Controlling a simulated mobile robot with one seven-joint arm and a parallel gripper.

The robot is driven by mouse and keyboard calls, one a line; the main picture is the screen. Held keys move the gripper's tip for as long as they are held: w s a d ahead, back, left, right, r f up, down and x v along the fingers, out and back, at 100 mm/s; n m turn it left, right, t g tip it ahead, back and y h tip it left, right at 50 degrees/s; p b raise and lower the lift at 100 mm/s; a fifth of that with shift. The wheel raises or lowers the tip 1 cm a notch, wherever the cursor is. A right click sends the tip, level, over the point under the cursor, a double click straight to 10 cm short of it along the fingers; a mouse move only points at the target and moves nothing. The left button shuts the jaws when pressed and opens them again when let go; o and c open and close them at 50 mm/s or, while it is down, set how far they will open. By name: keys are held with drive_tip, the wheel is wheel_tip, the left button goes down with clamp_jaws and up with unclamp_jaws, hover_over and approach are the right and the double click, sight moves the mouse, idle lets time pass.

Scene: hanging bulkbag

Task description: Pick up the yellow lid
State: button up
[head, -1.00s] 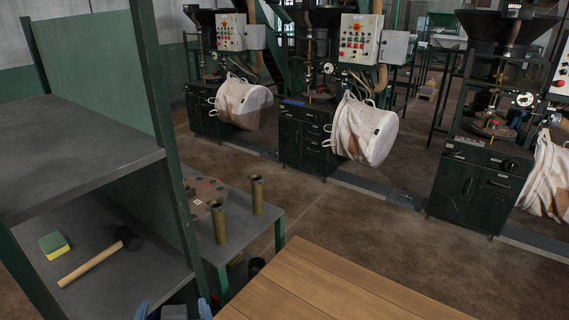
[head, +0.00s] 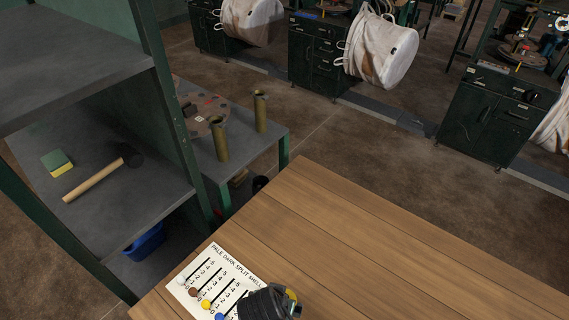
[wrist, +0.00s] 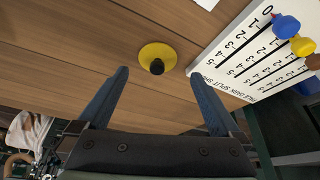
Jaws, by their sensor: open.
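The yellow lid (wrist: 146,52) is a round disc with a black knob in its middle. It lies on the brown wooden table in the wrist view, beside the white chart board. My gripper (wrist: 158,73) is open, its two blue-grey fingers spread on either side of the lid's line in the picture. Nothing is between the fingers, and the lid appears just beyond their tips. In the head view, a dark part, likely my wrist, is at the bottom edge, with a bit of yellow beside it; the lid is not clearly seen there.
The white chart board (head: 196,262) with coloured knobs lies on the wooden table (head: 400,255). The table's right side is clear. A shelf at left holds a mallet (head: 95,178) and sponge (head: 57,163). Two brass tubes (head: 220,140) stand on a low bench.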

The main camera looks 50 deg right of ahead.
drive_tip(key=shift+d+x, duration=0.1)
drive_tip(key=shift+x, duration=1.25)
drive_tip(key=shift+d+x, duration=0.15)
drive_tip(key=shift+x, duration=1.2)
drive_tip(key=shift+r, duration=0.15)
drive_tip(key=shift+c, duration=0.2)
drive_tip(key=c, duration=1.1)
drive_tip(key=shift+c, duration=0.3)
drive_tip(key=shift+r, duration=0.1)
